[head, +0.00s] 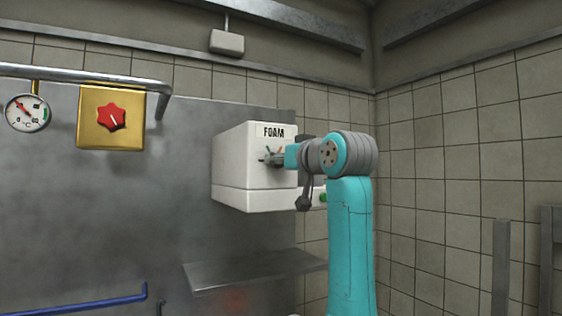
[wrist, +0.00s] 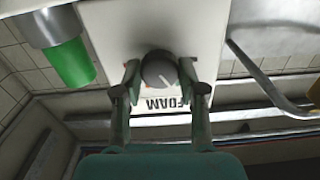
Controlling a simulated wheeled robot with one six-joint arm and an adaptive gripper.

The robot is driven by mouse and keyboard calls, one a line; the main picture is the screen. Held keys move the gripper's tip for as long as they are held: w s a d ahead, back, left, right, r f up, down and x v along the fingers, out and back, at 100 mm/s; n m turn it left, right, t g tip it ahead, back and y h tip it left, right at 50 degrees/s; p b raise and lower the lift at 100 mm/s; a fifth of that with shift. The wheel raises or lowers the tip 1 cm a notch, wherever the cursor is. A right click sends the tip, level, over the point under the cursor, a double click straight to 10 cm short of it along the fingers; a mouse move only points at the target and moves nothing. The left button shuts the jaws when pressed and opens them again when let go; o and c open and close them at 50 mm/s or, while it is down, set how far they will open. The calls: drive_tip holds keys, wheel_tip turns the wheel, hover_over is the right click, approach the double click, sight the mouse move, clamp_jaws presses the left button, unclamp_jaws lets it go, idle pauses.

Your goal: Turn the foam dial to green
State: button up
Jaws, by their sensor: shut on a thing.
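The foam dial (wrist: 160,70) is a round dark grey knob with a white pointer line, on the front of a white box (head: 235,160) labelled FOAM. In the wrist view the label (wrist: 168,104) appears upside down and the pointer line slants toward it. My gripper (head: 272,157) is at the box front in the head view. In the wrist view its two fingers (wrist: 160,72) are shut on the dial, one on each side. The fingers and arm hide most of the dial in the head view. I cannot make out a green mark beside the dial.
A green-ended grey cylinder (wrist: 75,62) sits beside the box. A gold box with a red knob (head: 111,116), a gauge (head: 27,112) and a metal rail (head: 70,73) are at left. A metal shelf (head: 250,272) juts out below the foam box.

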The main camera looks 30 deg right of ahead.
drive_tip(key=shift+f, duration=0.1)
drive_tip(key=o, duration=1.1)
drive_tip(key=shift+o, duration=0.2)
drive_tip(key=shift+s, duration=0.1)
drive_tip(key=s, duration=1.1)
drive_tip(key=shift+s+d, duration=0.2)
drive_tip(key=shift+s, duration=0.2)
